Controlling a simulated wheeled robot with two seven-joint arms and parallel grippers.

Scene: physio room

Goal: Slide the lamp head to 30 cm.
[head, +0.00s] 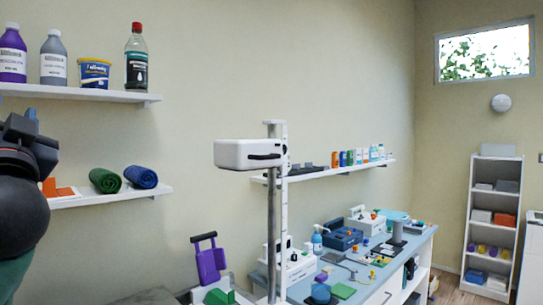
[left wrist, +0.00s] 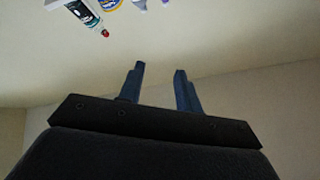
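The lamp head (head: 240,153), a white rounded box with a dark slot on its side, sits near the top of an upright grey post (head: 272,215). A white strip (head: 284,215) with small marks stands beside the post. The marks are too small to read, so I cannot tell the height of the lamp head. My left gripper (left wrist: 160,82) is open in the left wrist view, with its two blue-grey fingers apart and nothing between them. In the head view my left arm is at the far left, well away from the lamp head. My right gripper is not in view.
A wall shelf (head: 75,94) with bottles and a tub is at upper left; a lower shelf (head: 120,197) holds rolled towels (head: 105,180). A blue-topped bench (head: 383,283) crowded with small items stands behind the post. A purple object (head: 210,263) is left of the post.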

